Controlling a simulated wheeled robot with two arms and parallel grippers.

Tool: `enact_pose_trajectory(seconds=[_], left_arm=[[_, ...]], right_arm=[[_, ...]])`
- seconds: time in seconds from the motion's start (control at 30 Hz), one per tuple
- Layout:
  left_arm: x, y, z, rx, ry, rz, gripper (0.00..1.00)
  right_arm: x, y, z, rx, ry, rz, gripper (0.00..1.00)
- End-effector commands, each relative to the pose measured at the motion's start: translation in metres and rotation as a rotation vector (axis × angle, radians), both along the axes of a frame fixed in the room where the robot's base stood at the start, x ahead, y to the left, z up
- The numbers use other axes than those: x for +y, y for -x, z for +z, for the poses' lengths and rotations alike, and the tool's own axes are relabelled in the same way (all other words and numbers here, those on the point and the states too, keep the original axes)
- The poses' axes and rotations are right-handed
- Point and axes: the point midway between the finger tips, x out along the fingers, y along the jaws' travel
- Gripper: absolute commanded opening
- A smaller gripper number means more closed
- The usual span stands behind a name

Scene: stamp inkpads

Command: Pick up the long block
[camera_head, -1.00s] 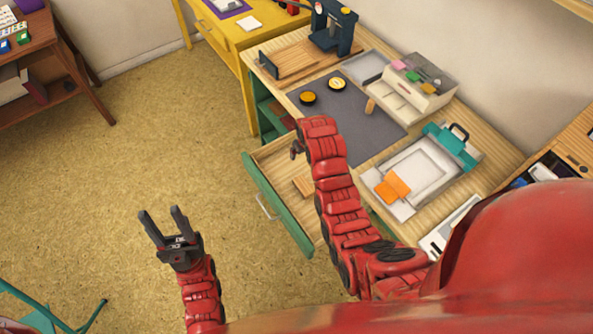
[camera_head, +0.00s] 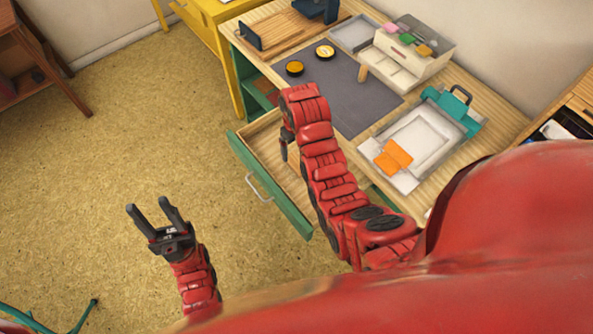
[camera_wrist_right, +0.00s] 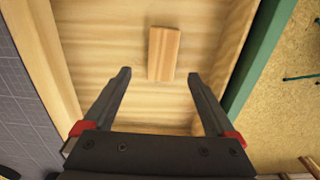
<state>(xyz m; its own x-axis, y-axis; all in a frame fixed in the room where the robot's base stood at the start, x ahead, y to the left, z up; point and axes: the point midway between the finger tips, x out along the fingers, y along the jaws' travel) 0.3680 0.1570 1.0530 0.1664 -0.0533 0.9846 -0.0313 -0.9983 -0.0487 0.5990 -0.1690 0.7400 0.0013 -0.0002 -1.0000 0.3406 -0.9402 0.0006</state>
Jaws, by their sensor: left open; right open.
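The long block, a plain wooden bar (camera_wrist_right: 163,53), lies flat on the bottom of the open drawer in the right wrist view. My right gripper (camera_wrist_right: 160,82) is open and empty above the drawer, with the block just beyond and between the line of its fingertips. In the head view my right gripper (camera_head: 284,150) hangs over the drawer and is mostly hidden by its own arm, and the block is hidden too. My left gripper (camera_head: 154,211) is open and empty over the bare floor at the left.
The green-fronted drawer (camera_head: 268,186) is pulled out from the desk. On the desk are a grey mat (camera_head: 345,100), two round tins, a small wooden piece (camera_head: 362,73), a white drawer box (camera_head: 405,60) and a teal-framed press (camera_head: 440,130). The drawer walls (camera_wrist_right: 69,60) surround the block.

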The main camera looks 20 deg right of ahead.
Motion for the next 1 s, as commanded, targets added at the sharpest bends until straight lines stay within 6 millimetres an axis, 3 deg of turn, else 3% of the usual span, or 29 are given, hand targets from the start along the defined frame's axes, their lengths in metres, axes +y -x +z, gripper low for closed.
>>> enact_pose_trajectory(seconds=[0.5, 1.0], left_arm=[[0.000, 0.000, 0.020, -0.001, 0.000, 0.000, 0.50], [0.000, 0.000, 0.020, -0.001, 0.000, 0.000, 0.50]], right_arm=[[0.000, 0.008, -0.061, 0.006, 0.000, -0.001, 0.91], [0.000, 0.007, -0.070, 0.001, -0.001, -0.001, 0.91]])
